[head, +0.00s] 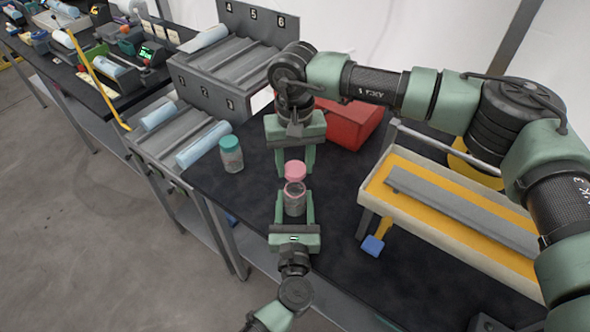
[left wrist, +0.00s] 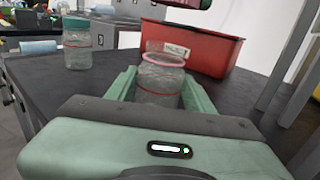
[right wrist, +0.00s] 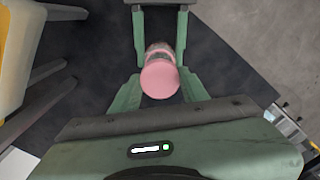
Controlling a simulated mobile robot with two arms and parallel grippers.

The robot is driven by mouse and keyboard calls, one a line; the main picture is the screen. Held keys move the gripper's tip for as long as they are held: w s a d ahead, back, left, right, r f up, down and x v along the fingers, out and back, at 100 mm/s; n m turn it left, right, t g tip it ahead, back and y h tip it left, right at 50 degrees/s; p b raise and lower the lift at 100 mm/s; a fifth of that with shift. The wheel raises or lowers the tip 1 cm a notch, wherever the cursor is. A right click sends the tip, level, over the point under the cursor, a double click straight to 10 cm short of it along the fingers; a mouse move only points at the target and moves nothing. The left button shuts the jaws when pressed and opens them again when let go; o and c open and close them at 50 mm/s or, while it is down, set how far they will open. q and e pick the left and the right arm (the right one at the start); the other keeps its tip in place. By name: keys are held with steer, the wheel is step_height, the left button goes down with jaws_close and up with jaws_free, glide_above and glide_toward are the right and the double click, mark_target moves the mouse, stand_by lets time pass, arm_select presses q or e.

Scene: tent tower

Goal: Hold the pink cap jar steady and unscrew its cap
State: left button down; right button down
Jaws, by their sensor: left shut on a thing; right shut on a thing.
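The clear jar (head: 294,203) stands upright, with a pink ring at its open mouth; it also shows in the left wrist view (left wrist: 160,80). My left gripper (head: 294,196) is shut around the jar's body from the near side. The pink cap (head: 295,170) is off the jar, just above its mouth, and shows face-on in the right wrist view (right wrist: 160,78). My right gripper (head: 295,167) is shut on the cap from the far side, its fingers at the cap's two sides. In the right wrist view the cap hides most of the jar.
A teal-capped jar (head: 231,154) stands on the dark table (head: 245,195) to the left. A red bin (head: 352,124) is behind my right gripper. A cream and yellow rack (head: 440,240) is at the right. Grey roller shelves (head: 215,85) are at the back left.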

steer(key=shift+r, duration=0.6)
arm_select(q)
steer(key=shift+c, duration=2.4)
jaws_free()
steer(key=shift+s, duration=0.1)
steer(key=shift+s+f, duration=0.15)
steer(key=shift+s, duration=0.15)
arm_select(e)
steer(key=shift+f, duration=0.2)
arm_select(q)
steer(key=s+b, duration=0.3)
steer(key=s, duration=0.7)
steer(key=shift+s, duration=0.2)
arm_select(e)
step_height(320, 180, down, 3)
steer(key=shift+r, duration=0.1)
arm_select(q)
steer(key=shift+s, duration=0.4)
